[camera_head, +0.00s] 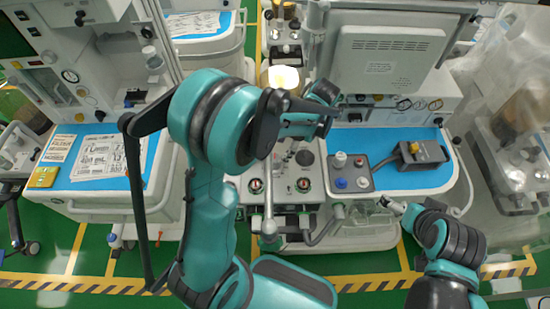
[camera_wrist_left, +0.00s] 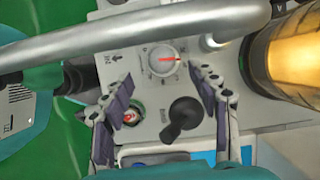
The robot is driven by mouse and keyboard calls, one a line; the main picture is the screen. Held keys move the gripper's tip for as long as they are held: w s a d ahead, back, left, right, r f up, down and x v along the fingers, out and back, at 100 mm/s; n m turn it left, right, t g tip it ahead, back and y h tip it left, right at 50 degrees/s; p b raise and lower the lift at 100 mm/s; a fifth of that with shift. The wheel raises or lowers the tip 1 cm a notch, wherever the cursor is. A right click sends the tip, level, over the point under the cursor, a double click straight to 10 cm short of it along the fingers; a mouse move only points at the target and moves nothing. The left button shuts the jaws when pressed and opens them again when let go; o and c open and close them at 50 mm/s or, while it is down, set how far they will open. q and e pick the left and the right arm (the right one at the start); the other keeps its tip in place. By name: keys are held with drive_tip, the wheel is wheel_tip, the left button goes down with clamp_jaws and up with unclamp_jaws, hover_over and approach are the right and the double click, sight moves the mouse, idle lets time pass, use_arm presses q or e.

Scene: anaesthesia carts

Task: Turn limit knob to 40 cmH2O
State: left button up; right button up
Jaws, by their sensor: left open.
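A round pale dial knob (camera_wrist_left: 163,60) with a red pointer line sits on the grey machine panel in the left wrist view. Scale marks ring it, but their numbers are too small to read. My left gripper (camera_wrist_left: 162,82) is open, with its fingers apart on either side just below the dial and nothing between the tips. In the head view my left gripper (camera_head: 322,104) is over the middle machine, and my arm hides part of the panel. My right gripper (camera_head: 392,205) is low at the right, by the machine's front edge; its finger opening is unclear.
A black knob (camera_wrist_left: 182,115) stands up between my left fingers, below the dial. A silver bar (camera_wrist_left: 130,50) crosses above, and an amber cylinder (camera_wrist_left: 297,65) stands at right. A blue-topped worktop (camera_head: 400,180) lies right of the panel in the head view.

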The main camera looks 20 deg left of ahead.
sight(276, 158)
use_arm(q)
drive_tip(key=shift+w+a+f, duration=0.1)
drive_tip(key=shift+a+f, duration=0.15)
drive_tip(key=shift+f, duration=0.55)
drive_tip(key=b+x, duration=0.2)
drive_tip(key=x, duration=0.4)
drive_tip(key=shift+a+f, duration=0.15)
drive_tip(key=shift+f, duration=0.2)
drive_tip(key=c, duration=1.2)
drive_tip(key=shift+o, duration=0.2)
